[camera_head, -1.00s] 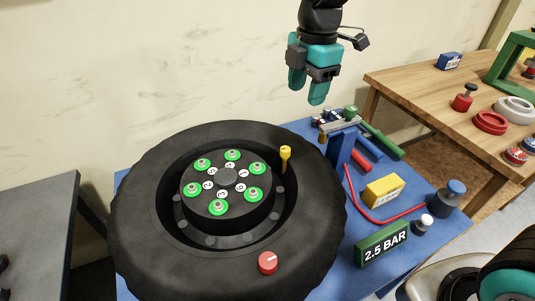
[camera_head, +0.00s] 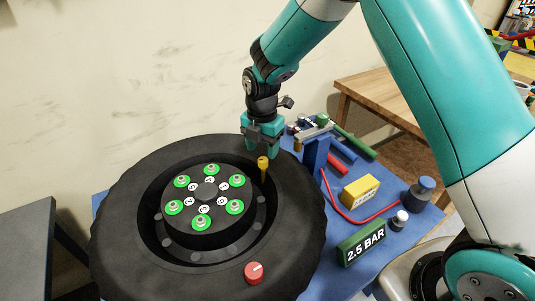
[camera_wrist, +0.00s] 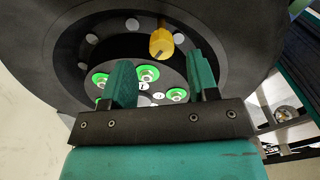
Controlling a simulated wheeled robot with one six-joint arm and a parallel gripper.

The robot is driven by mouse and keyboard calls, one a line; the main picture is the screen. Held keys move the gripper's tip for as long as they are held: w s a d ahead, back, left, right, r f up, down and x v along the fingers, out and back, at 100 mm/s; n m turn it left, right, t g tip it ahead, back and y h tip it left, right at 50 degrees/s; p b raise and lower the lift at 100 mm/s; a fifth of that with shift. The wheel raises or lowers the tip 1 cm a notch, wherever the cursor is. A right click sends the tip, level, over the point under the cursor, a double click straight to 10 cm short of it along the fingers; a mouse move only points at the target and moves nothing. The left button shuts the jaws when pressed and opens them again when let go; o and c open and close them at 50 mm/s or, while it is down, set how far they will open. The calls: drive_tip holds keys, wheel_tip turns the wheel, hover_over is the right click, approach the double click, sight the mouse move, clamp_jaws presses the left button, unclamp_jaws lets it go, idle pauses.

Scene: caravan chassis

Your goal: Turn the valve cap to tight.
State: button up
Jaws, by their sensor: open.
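The yellow valve cap (camera_head: 263,163) stands upright on its stem at the right inner edge of the wheel (camera_head: 120,240). In the wrist view the cap (camera_wrist: 161,42) shows a dark mark on its end. My gripper (camera_head: 260,149) is open and empty, pointing down just above and behind the cap. In the wrist view the cap appears ahead of the space between the two green fingers (camera_wrist: 162,78), and I see no contact.
The hub (camera_head: 207,190) carries several studs with green rings. A red knob (camera_head: 254,272) lies on the tyre's front. To the right on the blue table are a green "2.5 BAR" block (camera_head: 361,244), a yellow box (camera_head: 360,192), a red hose and a blue stand (camera_head: 315,155).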

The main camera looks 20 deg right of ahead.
sight(264, 158)
drive_tip(key=shift+f, duration=2.1)
drive_tip(key=c, duration=0.9)
drive_tip(key=shift+d, duration=0.3)
drive_tip(key=shift+a, duration=0.15)
